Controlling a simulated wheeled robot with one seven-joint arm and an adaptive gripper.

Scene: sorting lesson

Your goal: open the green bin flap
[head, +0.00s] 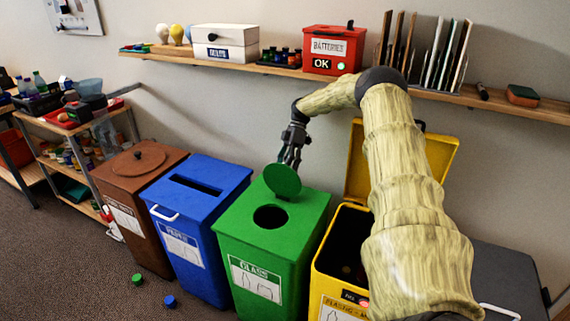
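The green bin (270,246) stands in the row of bins, with a glass label on its front. Its round green flap (282,181) is tilted up at the back of the lid, and the round dark hole (270,217) in the lid is uncovered. My gripper (290,158) is just above and behind the raised flap, pointing down. Its fingertips are partly hidden by the flap, so I cannot tell whether they touch it or how far apart they are.
A blue bin (195,222) and a brown bin (133,205) stand left. The yellow bin (343,245) on the right has its lid (441,155) up. A wall shelf (209,61) runs above. Green and blue caps (170,301) lie on the floor.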

